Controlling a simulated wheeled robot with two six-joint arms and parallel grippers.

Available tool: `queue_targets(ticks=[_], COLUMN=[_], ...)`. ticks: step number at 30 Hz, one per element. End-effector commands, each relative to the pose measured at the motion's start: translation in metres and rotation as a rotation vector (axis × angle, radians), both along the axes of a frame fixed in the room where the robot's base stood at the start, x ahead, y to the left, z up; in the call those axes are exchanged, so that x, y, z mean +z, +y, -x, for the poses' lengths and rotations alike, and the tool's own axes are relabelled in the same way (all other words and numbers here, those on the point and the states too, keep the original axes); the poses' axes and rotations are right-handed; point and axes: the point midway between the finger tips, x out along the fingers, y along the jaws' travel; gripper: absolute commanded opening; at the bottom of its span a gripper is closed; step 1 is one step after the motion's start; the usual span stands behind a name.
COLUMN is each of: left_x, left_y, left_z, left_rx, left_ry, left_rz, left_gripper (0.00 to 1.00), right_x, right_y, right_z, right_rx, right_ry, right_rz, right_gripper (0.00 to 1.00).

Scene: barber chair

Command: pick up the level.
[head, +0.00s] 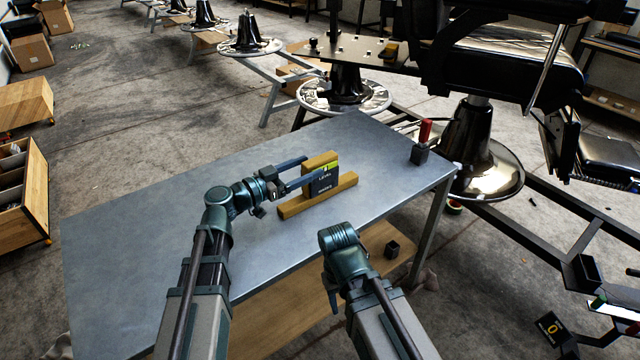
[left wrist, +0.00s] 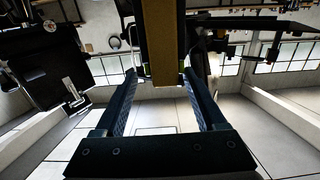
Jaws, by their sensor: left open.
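The level (head: 326,180) is a dark block with a yellow-green top corner and pale lettering that includes "LEVEL". It stands upright at a wooden holder (head: 338,195) on the grey metal table. A wooden upright piece (head: 318,160) rises behind it. My left gripper (head: 308,167) is open at the left end of the level and upright, fingers pointing right. In the left wrist view, a tan bar (left wrist: 163,40) shows between and beyond the open fingertips (left wrist: 160,76); whether they touch it is unclear. My right arm's fingers do not show.
A small dark block with a red-handled tool (head: 424,135) stands at the table's far right corner. The table top (head: 150,235) is clear at left. A dark cube (head: 392,249) sits on the lower shelf. The barber chair's metal base (head: 480,165) is beyond the right edge.

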Motion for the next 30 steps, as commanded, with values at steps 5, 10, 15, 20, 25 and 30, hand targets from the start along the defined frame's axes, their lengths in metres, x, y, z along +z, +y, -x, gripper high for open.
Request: queue_targets(ticks=[5,10,15,20,25,30], left_x=[0.000,0.000,0.000,0.000,0.000,0.000], left_y=[-0.008,-0.026,-0.038,-0.038,-0.038,-0.038], left_z=[-0.011,-0.029,-0.036,-0.035,-0.035,-0.035], left_rx=[-0.001,-0.003,-0.001,0.000,0.000,0.000], left_ry=[0.000,0.000,0.000,0.000,0.000,0.000], left_rz=[0.000,0.000,0.000,0.000,0.000,0.000], left_gripper=[0.72,0.72,0.72,0.72,0.46,0.15], right_x=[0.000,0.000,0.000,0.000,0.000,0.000], right_y=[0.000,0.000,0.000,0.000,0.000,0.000], right_z=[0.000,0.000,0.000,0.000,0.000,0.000], right_rx=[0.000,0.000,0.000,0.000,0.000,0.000], right_ry=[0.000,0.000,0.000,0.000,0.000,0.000], right_rz=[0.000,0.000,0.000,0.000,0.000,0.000], right_gripper=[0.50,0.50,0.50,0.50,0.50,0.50])
